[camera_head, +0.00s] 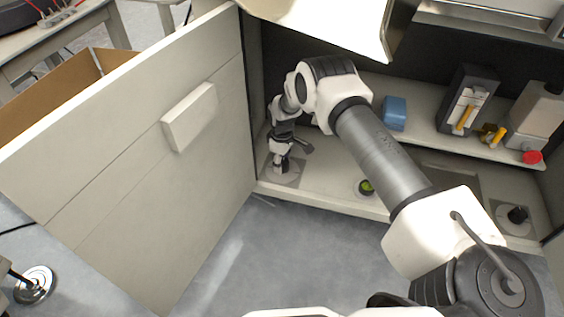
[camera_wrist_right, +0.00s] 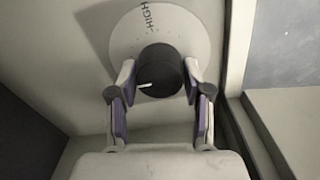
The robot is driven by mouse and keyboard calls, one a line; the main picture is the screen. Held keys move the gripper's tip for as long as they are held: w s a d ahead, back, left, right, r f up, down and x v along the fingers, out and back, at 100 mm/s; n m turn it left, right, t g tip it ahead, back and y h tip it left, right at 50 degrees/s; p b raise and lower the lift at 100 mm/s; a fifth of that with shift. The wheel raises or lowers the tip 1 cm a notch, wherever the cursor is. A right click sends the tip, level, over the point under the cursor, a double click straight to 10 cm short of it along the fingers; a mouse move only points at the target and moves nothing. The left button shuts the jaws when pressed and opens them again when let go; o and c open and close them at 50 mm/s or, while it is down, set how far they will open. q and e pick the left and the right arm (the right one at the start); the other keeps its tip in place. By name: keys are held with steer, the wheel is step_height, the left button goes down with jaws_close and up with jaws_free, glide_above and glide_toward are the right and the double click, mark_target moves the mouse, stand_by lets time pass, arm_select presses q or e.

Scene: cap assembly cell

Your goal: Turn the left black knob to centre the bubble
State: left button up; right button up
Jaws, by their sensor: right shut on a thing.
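The left black knob (camera_wrist_right: 160,70) sits on a round pale plate (camera_wrist_right: 133,40) lettered HIGH, and a white line on its top points left in the right wrist view. My right gripper (camera_wrist_right: 159,78) is shut on this knob, one finger on each side. In the head view my right gripper (camera_head: 281,158) reaches down to the plate at the left of the cabinet floor and mostly hides the knob. The round green bubble level (camera_head: 366,187) is set in the cabinet floor; its bubble is too small to tell. My left gripper is out of view.
A second black knob (camera_head: 517,214) stands at the right of the cabinet floor. The open cabinet door (camera_head: 140,165) stands left of my arm.

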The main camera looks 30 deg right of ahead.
steer(key=shift+m+p, duration=0.7)
steer(key=shift+m, duration=0.6)
steer(key=m+p, duration=0.1)
steer(key=m, duration=0.1)
steer(key=shift+m, duration=0.4)
steer(key=m+p, duration=0.1)
steer(key=m, duration=0.3)
steer(key=shift+s+m, duration=0.1)
steer(key=shift+m, duration=1.7)
steer(key=shift+f, duration=0.1)
steer(key=o, duration=1.2)
steer(key=shift+c, duration=0.2)
steer(key=shift+d, duration=0.1)
